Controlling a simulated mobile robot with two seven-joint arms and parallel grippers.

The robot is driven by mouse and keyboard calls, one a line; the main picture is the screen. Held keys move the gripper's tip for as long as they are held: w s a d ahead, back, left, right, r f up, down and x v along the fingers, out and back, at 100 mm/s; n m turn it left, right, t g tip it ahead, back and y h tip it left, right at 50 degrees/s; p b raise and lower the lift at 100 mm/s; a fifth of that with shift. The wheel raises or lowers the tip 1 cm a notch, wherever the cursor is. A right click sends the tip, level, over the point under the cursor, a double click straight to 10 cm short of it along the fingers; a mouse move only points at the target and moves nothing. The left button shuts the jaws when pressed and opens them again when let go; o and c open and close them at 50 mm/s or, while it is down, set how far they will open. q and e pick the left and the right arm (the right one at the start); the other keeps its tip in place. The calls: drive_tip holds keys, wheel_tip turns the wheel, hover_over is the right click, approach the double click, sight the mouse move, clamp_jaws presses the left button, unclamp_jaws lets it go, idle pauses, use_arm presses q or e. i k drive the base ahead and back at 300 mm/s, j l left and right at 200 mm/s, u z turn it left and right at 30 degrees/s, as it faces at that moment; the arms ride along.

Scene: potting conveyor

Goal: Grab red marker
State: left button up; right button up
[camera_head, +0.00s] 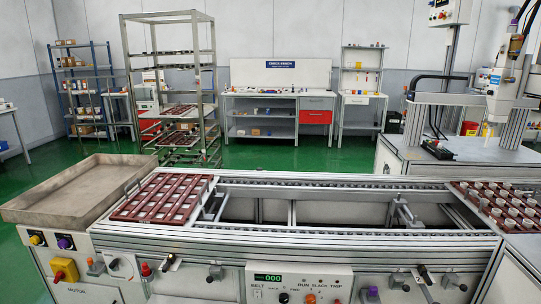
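I cannot make out a red marker for certain anywhere in the head view. Small coloured items lie on the back workbench (280,92), too small to tell apart. Neither of my grippers shows in this view.
A conveyor (345,237) crosses the front. It carries a dark red slotted tray (163,198) at left and a red tray with several white cups (514,213) at right. A grey metal tray (75,190) lies far left. A rack (203,75) stands behind.

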sight(145, 269)
drive_tip(key=j+u, duration=0.1)
drive_tip(key=u, duration=0.75)
